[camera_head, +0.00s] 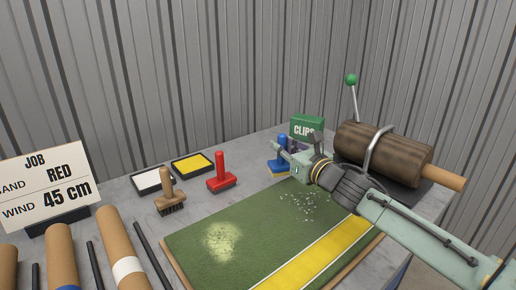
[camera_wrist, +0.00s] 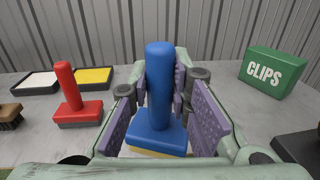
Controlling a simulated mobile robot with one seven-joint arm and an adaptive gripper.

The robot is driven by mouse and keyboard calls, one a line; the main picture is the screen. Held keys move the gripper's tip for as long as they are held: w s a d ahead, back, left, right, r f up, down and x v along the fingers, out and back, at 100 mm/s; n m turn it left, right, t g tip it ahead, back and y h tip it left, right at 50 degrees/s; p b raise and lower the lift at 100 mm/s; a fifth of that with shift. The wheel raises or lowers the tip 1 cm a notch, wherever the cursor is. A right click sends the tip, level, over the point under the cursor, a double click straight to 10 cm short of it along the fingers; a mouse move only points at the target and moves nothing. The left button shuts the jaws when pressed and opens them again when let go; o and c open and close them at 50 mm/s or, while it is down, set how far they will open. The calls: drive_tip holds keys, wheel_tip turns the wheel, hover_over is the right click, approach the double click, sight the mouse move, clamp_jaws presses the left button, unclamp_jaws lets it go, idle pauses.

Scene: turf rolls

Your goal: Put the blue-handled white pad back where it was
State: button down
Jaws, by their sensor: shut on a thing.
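The blue-handled pad (camera_wrist: 158,88) stands upright between the purple finger pads of my gripper (camera_head: 291,154), which is shut on its handle. In the head view the pad's blue base (camera_head: 277,168) shows below the fingers, at the back edge of the green turf (camera_head: 205,250). A thin pale yellowish layer shows under the base. I cannot tell whether the base touches the table. My fingers hide part of the handle.
Left of the pad stand a red-handled pad (camera_head: 221,175), a wooden brush (camera_head: 170,196), a yellow tray (camera_head: 193,165) and a white tray (camera_head: 151,180). A green CLIPS box (camera_head: 307,127) stands behind my gripper. A brown roller (camera_head: 383,152) is at right.

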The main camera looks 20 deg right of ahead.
drive_tip(key=w+f+p, duration=0.1)
drive_tip(key=w, duration=0.2)
drive_tip(key=w+a+f+p, duration=0.1)
drive_tip(key=w, duration=0.3)
drive_tip(key=w+a+f+p, duration=0.1)
drive_tip(key=w+f+p, duration=0.1)
drive_tip(key=w, duration=0.2)
drive_tip(key=shift+w+a, duration=0.1)
drive_tip(key=shift+w, duration=0.15)
drive_tip(key=shift+f, duration=0.35)
drive_tip(key=shift+f+b, duration=0.2)
drive_tip(key=shift+b, duration=0.1)
drive_tip(key=c, duration=1.5)
unclamp_jaws()
drive_tip(key=shift+r, duration=0.1)
drive_tip(key=shift+r, duration=0.1)
